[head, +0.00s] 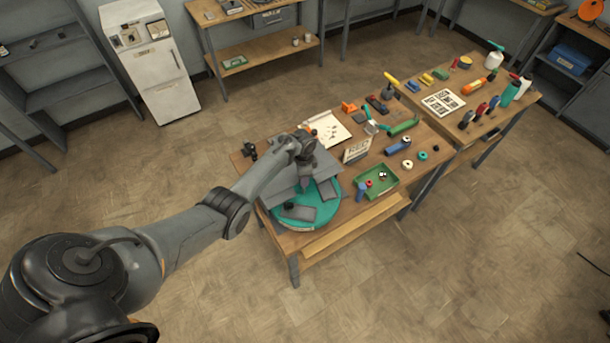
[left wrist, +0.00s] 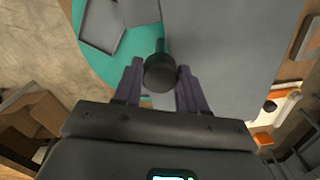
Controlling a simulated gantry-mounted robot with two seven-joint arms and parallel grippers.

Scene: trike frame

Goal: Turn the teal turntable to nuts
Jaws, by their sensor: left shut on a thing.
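The teal turntable (head: 325,212) sits at the left end of the workbench, with grey upright panels and flat grey trays on it. It also shows in the left wrist view (left wrist: 130,52). My left gripper (head: 304,152) is over the far side of the turntable, at the grey panels. In the left wrist view, its two fingers stand on either side of a dark round knob (left wrist: 160,72) on a short post, and it is shut on this knob. The gripper and arm hide part of the turntable. I cannot read a nuts label. My right gripper is not in view.
Several tools and bottles cover the bench farther right. The floor in front is clear.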

